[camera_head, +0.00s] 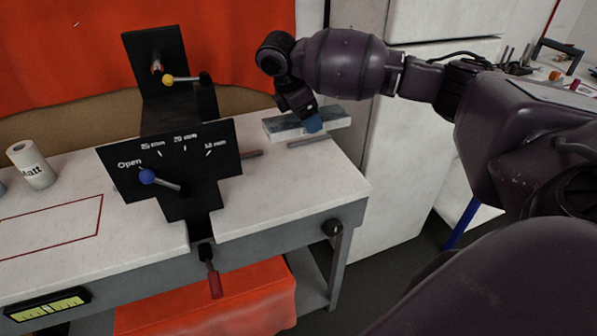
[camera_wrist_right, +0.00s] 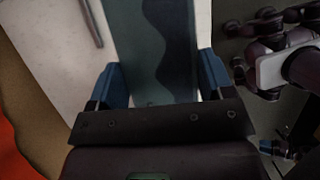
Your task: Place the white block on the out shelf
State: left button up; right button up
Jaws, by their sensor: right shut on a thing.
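The white block (camera_head: 335,121) is a long, flat bar above the right end of the white worktop in the head view. Part of it looks grey, apparently in shadow. My right gripper (camera_head: 312,122) comes down onto it with blue fingertips. In the right wrist view the block (camera_wrist_right: 150,45) lies between the two blue fingers of the right gripper (camera_wrist_right: 155,88), which is shut on it. I cannot tell from the head view whether the block touches the worktop. I cannot pick out a shelf marked as the out shelf.
A black device (camera_head: 172,165) marked "Open" with a blue-knobbed lever stands left of the block. A white cylinder (camera_head: 31,164) stands on the worktop (camera_head: 140,235) near a red outlined area. A white cabinet (camera_head: 405,150) is to the right. An orange cloth (camera_head: 210,305) is below.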

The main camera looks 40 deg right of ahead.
send_over(309, 179)
jog(key=a, duration=0.1)
jog(key=f, duration=0.6)
jog(key=f+b, duration=0.1)
jog(key=f, duration=0.5)
jog(key=shift+w+a, duration=0.15)
jog(key=shift+w, duration=0.05)
notch_tip(309, 179, down, 5)
jog(key=shift+f+b, duration=0.1)
jog(key=shift+b, duration=0.2)
jog(key=o, duration=0.9)
jog(key=shift+o, duration=0.5)
